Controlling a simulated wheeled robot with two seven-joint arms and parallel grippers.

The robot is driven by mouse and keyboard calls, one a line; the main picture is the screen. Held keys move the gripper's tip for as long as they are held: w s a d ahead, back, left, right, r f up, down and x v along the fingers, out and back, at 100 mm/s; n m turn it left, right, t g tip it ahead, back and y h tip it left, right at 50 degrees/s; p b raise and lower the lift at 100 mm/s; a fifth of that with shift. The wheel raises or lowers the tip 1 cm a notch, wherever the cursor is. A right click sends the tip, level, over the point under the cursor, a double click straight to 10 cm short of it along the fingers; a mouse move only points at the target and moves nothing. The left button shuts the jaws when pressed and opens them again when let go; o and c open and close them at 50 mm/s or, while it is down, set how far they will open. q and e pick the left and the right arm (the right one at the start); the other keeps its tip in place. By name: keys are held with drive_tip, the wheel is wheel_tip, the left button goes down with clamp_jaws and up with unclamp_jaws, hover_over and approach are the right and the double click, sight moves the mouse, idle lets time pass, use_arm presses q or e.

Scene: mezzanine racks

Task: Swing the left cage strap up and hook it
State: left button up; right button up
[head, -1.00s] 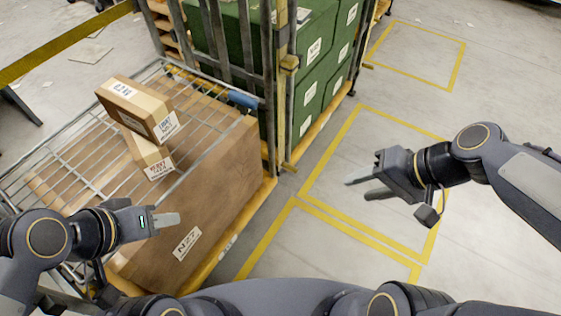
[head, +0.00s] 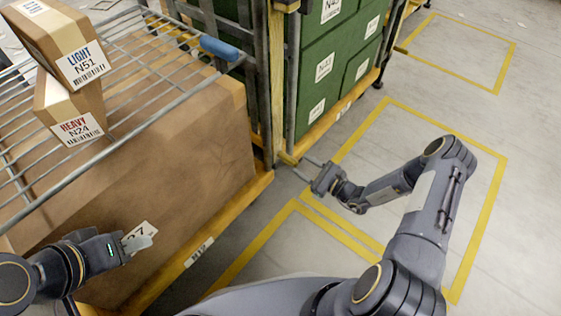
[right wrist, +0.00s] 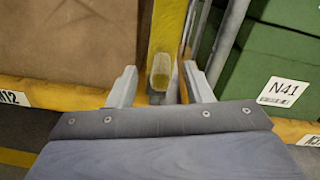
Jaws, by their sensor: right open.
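A yellow strap (head: 278,90) hangs down along the corner post of the cage with the green crates. In the right wrist view its lower end (right wrist: 161,72) shows as a pale yellow block. My right gripper (head: 304,168) is low by the foot of this post, coming in from the right. In the right wrist view the right gripper (right wrist: 162,88) is open, with the strap end between its fingertips; I cannot tell whether they touch it. My left gripper (head: 140,238) is in front of the big brown box; its finger gap is not clear.
The big brown box (head: 190,160) stands left of the post, under a wire shelf (head: 150,110) with a blue handle (head: 221,47). Two small cartons, N51 (head: 45,35) and N24 (head: 68,118), are stacked on it. Green crates (head: 318,95) fill the cage. The floor to the right is clear.

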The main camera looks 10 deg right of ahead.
sight(279, 153)
wheel_tip(279, 153, down, 2)
drive_tip(key=shift+w+f+m, duration=0.1)
drive_tip(key=shift+w+m, duration=0.05)
drive_tip(key=shift+m, duration=0.25)
drive_tip(key=shift+t+h, duration=0.3)
drive_tip(key=shift+h, duration=0.1)
drive_tip(key=b+x, duration=0.2)
drive_tip(key=x, duration=0.5)
drive_tip(key=shift+w+a, duration=0.3)
clamp_jaws()
